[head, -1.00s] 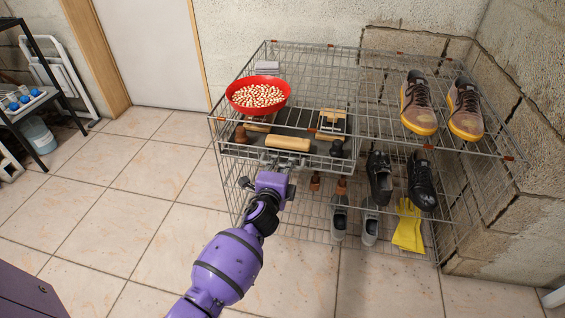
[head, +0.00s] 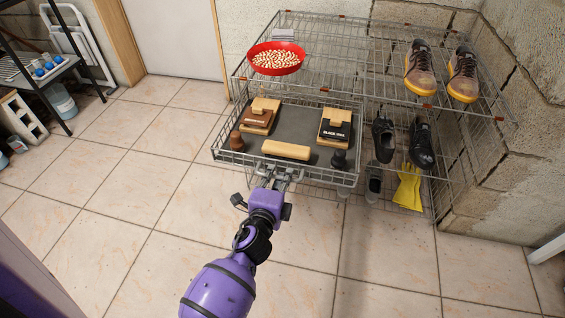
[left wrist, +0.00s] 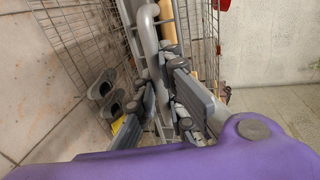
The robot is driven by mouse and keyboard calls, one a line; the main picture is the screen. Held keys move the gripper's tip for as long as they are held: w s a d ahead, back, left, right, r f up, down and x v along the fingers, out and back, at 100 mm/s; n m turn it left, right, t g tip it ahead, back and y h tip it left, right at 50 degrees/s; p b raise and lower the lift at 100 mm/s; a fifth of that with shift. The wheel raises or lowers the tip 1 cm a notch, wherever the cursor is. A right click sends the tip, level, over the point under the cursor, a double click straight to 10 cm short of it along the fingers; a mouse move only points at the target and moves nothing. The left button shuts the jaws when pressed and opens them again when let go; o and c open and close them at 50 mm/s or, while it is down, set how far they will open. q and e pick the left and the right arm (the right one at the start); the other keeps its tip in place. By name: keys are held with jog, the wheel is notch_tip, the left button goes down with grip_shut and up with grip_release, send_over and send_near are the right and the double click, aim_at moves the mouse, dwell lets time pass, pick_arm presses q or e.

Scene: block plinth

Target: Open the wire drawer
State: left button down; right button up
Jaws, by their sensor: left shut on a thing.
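The wire drawer (head: 225,157) is part of a wire shelf unit and stands pulled out toward me, its tray in full view in the head view. My left gripper (head: 275,178) is at the middle of the drawer's front. In the left wrist view its fingers (left wrist: 165,100) are shut on the grey drawer handle (left wrist: 150,50). My right gripper is not in view.
A red bowl (head: 276,62) of pale pieces sits on the top shelf, beside brown shoes (head: 420,70). Black shoes (head: 421,146) and yellow gloves (head: 408,187) are lower right. A black rack (head: 62,70) stands far left. The tiled floor in front is clear.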

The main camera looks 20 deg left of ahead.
pick_arm(q)
jog(key=shift+f+v, duration=0.15)
jog(key=shift+v, duration=0.7)
jog(key=shift+f+v, duration=0.2)
jog(key=shift+v, duration=0.6)
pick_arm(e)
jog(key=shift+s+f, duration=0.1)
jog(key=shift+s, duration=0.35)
pick_arm(q)
jog(key=c, duration=1.8)
grip_release()
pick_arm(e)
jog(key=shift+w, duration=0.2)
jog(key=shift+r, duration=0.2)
pick_arm(q)
jog(key=v, duration=0.7)
jog(key=shift+s+d+r, duration=0.1)
jog(key=shift+s, duration=0.25)
